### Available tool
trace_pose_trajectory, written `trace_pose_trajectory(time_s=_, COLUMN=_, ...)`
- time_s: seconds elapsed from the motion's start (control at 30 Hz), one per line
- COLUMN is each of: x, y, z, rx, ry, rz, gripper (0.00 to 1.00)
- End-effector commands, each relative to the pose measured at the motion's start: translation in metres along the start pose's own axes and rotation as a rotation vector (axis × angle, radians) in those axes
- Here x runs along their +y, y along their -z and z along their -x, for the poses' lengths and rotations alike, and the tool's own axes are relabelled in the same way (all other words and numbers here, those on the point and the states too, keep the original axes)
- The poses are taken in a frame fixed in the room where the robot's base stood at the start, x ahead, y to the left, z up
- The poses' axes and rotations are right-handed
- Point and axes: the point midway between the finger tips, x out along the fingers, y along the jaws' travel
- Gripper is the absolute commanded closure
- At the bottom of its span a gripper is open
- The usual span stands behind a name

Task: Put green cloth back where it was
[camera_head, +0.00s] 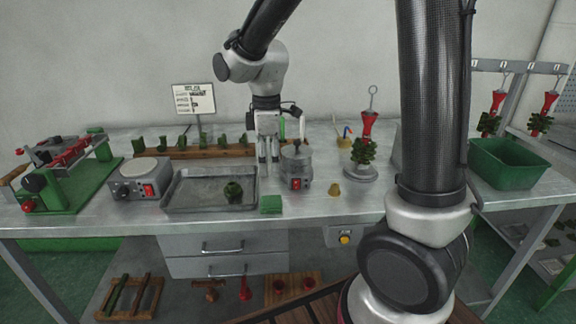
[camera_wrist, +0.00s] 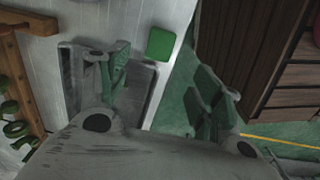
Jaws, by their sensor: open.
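The green cloth (camera_head: 271,204) lies flat as a small folded square near the front edge of the metal table, right of the grey tray. It also shows in the wrist view (camera_wrist: 160,44) as a green square on the pale tabletop, beside the table's edge. My gripper (camera_head: 268,158) points down above the table, behind the cloth, between the tray and the silver pot. In the wrist view its two fingers (camera_wrist: 164,80) are spread apart with nothing between them. The gripper and the cloth are apart.
A grey tray (camera_head: 190,204) holds a dark green round piece. A silver pot (camera_head: 296,167) on a heater stands right of the gripper. A hotplate (camera_head: 140,177) and a green clamp device (camera_head: 62,180) stand left. A green bin (camera_head: 507,165) is at the right. The front right tabletop is mostly clear.

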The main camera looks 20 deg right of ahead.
Motion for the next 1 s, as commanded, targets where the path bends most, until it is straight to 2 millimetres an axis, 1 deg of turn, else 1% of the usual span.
trace_pose_trajectory(time_s=0.07, x=0.0, y=-0.001, z=0.002, rx=0.0, ry=0.0, rz=-0.002, gripper=0.35)
trace_pose_trajectory(time_s=0.13, x=-0.001, y=-0.005, z=0.006, rx=0.005, ry=-0.006, rz=-0.025, gripper=0.35)
trace_pose_trajectory(time_s=0.17, x=-0.002, y=-0.009, z=0.011, rx=0.011, ry=-0.013, rz=-0.045, gripper=0.35)
trace_pose_trajectory(time_s=0.23, x=-0.006, y=-0.026, z=0.026, rx=0.028, ry=-0.033, rz=-0.129, gripper=0.35)
trace_pose_trajectory(time_s=0.27, x=-0.009, y=-0.035, z=0.034, rx=0.04, ry=-0.045, rz=-0.179, gripper=0.35)
trace_pose_trajectory(time_s=0.37, x=-0.027, y=-0.075, z=0.065, rx=0.089, ry=-0.093, rz=-0.393, gripper=0.35)
trace_pose_trajectory(time_s=0.4, x=-0.037, y=-0.093, z=0.075, rx=0.112, ry=-0.111, rz=-0.491, gripper=0.35)
trace_pose_trajectory(time_s=0.43, x=-0.045, y=-0.105, z=0.083, rx=0.129, ry=-0.125, rz=-0.564, gripper=0.35)
trace_pose_trajectory(time_s=0.5, x=-0.065, y=-0.132, z=0.096, rx=0.172, ry=-0.156, rz=-0.729, gripper=0.35)
trace_pose_trajectory(time_s=0.6, x=-0.092, y=-0.163, z=0.107, rx=0.231, ry=-0.191, rz=-0.938, gripper=0.35)
trace_pose_trajectory(time_s=0.63, x=-0.1, y=-0.171, z=0.108, rx=0.246, ry=-0.199, rz=-0.991, gripper=0.35)
trace_pose_trajectory(time_s=0.7, x=-0.115, y=-0.184, z=0.11, rx=0.277, ry=-0.214, rz=-1.096, gripper=0.35)
trace_pose_trajectory(time_s=0.8, x=-0.128, y=-0.195, z=0.111, rx=0.309, ry=-0.228, rz=-1.195, gripper=0.35)
trace_pose_trajectory(time_s=0.9, x=-0.134, y=-0.2, z=0.111, rx=0.323, ry=-0.233, rz=-1.24, gripper=0.35)
trace_pose_trajectory(time_s=1.0, x=-0.136, y=-0.201, z=0.111, rx=0.326, ry=-0.233, rz=-1.25, gripper=0.35)
